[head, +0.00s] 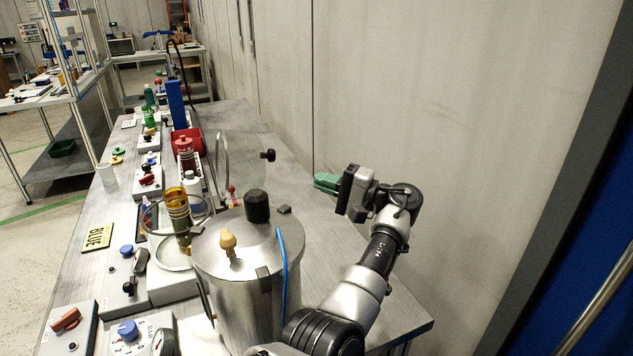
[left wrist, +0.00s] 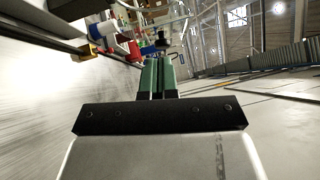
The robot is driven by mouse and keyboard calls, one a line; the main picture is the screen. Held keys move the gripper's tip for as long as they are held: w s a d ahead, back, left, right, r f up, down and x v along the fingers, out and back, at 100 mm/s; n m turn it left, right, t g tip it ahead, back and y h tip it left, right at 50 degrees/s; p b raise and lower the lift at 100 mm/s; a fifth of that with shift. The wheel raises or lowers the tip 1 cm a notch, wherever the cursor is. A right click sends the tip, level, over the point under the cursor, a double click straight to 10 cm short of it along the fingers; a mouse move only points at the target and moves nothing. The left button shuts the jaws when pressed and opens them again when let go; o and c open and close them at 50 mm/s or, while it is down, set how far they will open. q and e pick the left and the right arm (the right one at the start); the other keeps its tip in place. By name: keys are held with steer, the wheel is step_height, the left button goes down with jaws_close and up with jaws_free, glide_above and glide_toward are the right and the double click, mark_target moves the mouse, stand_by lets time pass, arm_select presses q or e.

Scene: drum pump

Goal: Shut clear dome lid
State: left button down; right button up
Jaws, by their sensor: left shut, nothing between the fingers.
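The clear dome lid (head: 240,150) stands swung up on its side in the head view, its round rim edge-on to the left and its black knob (head: 268,155) pointing right. My left gripper (head: 318,181) is shut and empty, its green fingertips pointing left toward the knob with a gap between. In the left wrist view the shut green fingers (left wrist: 159,66) point at the black knob (left wrist: 161,41), which is small and beyond them. The see-through dome is hard to make out there. The lid's lower part and hinge are partly hidden behind the steel drum. My right gripper is not in view.
A large steel drum (head: 245,285) with a black cap (head: 257,205) and blue hose stands in front of the lid. Control boxes, an amber container (head: 177,212) and a red bin (head: 188,140) crowd the left. A grey wall (head: 450,110) rises close behind my gripper.

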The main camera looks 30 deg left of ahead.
mark_target(261, 168)
arm_select(q)
steer(key=a+p, duration=0.1)
steer(key=a, duration=0.2)
steer(key=s+a+r+p, duration=0.1)
steer(key=a, duration=0.2)
steer(key=s+a+p, duration=0.1)
steer(key=a+p, duration=0.1)
steer(key=a, duration=0.1)
steer(key=shift+s+r, duration=0.1)
steer(key=shift+r, duration=0.15)
steer(key=shift+s+a+r+p, duration=0.15)
steer(key=shift+s+a+p, duration=0.3)
steer(key=shift+s, duration=0.2)
steer(key=shift+a, duration=0.1)
